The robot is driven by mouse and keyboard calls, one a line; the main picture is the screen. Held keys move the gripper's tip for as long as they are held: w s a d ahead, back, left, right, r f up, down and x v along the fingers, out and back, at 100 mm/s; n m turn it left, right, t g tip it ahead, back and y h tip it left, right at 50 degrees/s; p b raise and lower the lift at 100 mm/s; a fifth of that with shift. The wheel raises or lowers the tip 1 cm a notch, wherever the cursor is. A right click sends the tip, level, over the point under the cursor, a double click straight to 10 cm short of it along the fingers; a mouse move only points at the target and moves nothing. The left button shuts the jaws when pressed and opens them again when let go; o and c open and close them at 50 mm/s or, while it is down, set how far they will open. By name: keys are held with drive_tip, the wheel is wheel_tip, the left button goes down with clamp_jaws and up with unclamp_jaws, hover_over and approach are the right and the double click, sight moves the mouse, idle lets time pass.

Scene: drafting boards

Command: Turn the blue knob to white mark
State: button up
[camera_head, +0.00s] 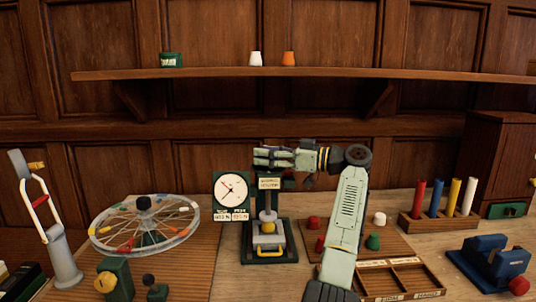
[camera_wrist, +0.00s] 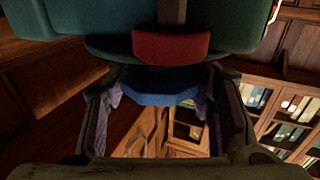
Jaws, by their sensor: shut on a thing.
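The blue knob (camera_wrist: 160,92) shows in the wrist view as a curved blue edge between the two fingers. My gripper (camera_wrist: 160,97) is shut on it, with a finger at each side. In the head view my gripper (camera_head: 263,157) reaches left at the top of a dark green stand (camera_head: 268,184) with a label plate, and the knob cannot be made out there. A red block (camera_wrist: 171,47) sits just above the knob on a dark teal body (camera_wrist: 112,22). I cannot make out a white mark by the knob.
A dial gauge (camera_head: 231,190) stands left of the stand, and a spoked wheel (camera_head: 145,224) lies farther left. Colored pegs (camera_head: 437,199) stand in a block at right. An empty divided tray (camera_head: 400,279) lies in front. A shelf (camera_head: 300,73) runs above my arm.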

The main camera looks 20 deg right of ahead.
drive_tip(key=shift+f, duration=0.15)
drive_tip(key=o, duration=1.1)
drive_tip(key=shift+o, duration=0.2)
drive_tip(key=v, duration=1.2)
